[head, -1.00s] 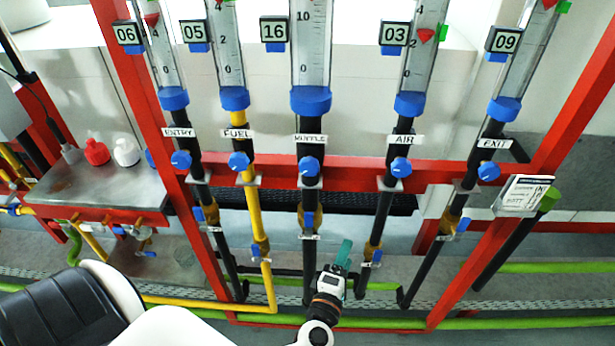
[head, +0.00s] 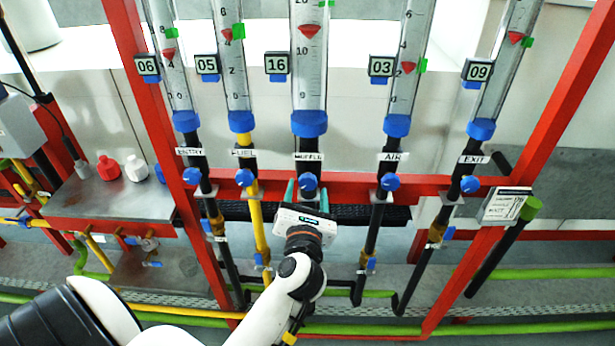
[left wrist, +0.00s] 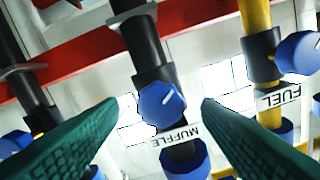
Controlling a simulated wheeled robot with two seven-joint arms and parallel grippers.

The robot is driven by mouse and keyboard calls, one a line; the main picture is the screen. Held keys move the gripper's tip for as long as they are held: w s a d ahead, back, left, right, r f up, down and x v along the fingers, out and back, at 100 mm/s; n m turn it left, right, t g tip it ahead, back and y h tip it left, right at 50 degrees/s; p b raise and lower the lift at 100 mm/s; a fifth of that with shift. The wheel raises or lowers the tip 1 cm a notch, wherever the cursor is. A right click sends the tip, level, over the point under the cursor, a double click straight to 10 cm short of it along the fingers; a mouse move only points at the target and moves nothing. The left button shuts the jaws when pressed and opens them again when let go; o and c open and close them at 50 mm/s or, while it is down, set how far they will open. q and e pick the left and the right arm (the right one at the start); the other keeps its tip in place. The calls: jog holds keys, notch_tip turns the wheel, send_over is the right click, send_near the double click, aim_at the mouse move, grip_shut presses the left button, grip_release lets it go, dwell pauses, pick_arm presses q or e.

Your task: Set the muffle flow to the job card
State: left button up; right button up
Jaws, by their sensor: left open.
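The muffle tube (head: 309,75) is the middle flow tube, with a red float (head: 309,33) near the 10 mark and a counter tag (head: 277,63) reading 16. Its blue knob (head: 308,181) sits below the MUFFLE label (head: 308,157). My left gripper (head: 306,190) is open with its teal fingers on either side of that knob. In the left wrist view the knob (left wrist: 160,103) lies between the green fingers with a gap on both sides, its white mark tilted. The job card (head: 507,205) hangs on the right red post, its print too small to read. My right gripper is not in view.
Neighbouring knobs are close by: fuel (head: 244,178) to the left and air (head: 390,182) to the right. Entry (head: 192,176) and exit (head: 470,184) stand further out. A red crossbar (head: 345,186) runs behind them. A metal bench (head: 115,200) with bottles stands at left.

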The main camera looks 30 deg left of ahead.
aim_at(307, 185)
pick_arm(q)
jog(key=shift+p+x, duration=0.3)
jog(key=shift+x, duration=1.55)
jog(key=shift+c, duration=1.1)
jog(key=c, duration=0.8)
jog(key=shift+n, duration=0.4)
